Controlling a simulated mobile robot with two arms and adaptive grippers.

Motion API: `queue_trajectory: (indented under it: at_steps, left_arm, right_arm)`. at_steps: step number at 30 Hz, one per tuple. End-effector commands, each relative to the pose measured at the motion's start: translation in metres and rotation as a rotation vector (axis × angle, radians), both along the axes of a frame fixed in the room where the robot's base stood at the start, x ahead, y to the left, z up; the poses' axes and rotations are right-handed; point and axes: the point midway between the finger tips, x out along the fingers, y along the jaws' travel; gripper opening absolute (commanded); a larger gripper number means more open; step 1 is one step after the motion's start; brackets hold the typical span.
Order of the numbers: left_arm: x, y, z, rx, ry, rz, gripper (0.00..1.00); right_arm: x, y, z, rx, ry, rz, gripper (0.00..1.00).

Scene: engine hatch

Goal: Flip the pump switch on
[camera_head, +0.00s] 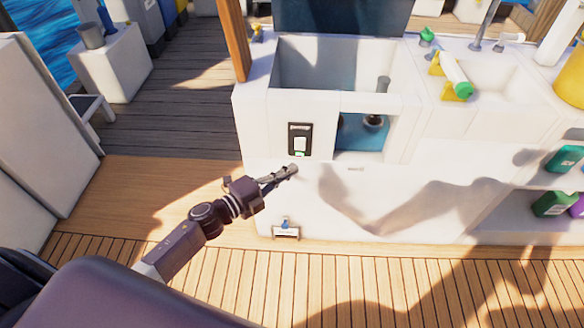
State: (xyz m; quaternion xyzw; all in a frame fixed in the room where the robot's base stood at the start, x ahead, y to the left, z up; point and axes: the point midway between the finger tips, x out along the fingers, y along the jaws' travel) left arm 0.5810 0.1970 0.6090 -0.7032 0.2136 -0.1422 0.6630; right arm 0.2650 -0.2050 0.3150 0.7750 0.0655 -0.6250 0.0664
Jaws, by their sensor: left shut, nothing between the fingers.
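The pump switch (300,141) is a black-framed plate with a white rocker, on the front of the white cabinet left of a square opening. My left gripper (293,170) is shut and empty. Its fingertips show just below the switch in the picture; I cannot tell whether they touch the cabinet front. The arm comes in from the lower left. My right gripper is not in view.
The white cabinet (262,190) has an open hatch on top and a sink at the right. A green-capped bottle (455,75) lies by the sink. Bottles (553,204) stand on right shelves. Wooden deck (130,200) is clear at left.

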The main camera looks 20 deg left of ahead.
Motion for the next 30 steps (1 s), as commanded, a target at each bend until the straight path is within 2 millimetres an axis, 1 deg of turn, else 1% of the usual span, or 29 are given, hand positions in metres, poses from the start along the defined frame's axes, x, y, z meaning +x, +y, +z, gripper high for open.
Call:
queue_trajectory:
  at_steps: [1,4,10,15,21,30]
  left_arm:
    - [-0.006,0.004,0.000,0.001,0.001,0.001,0.00]
    - [-0.018,0.010,-0.002,0.001,0.001,0.001,0.00]
    - [-0.046,0.026,-0.005,0.001,0.001,0.001,0.00]
    - [-0.067,0.038,-0.007,0.000,0.000,0.001,0.00]
    - [-0.077,0.043,-0.007,0.000,-0.001,0.000,0.00]
    - [-0.077,0.044,-0.007,0.000,-0.001,0.000,0.00]
  right_arm:
    - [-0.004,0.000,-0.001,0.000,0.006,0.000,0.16]
    - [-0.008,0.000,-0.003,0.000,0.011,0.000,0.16]
    - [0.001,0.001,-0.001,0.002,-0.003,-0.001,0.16]
    - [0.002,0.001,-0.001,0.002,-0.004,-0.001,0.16]
    - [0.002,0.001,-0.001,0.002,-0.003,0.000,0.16]
    - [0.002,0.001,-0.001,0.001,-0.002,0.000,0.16]
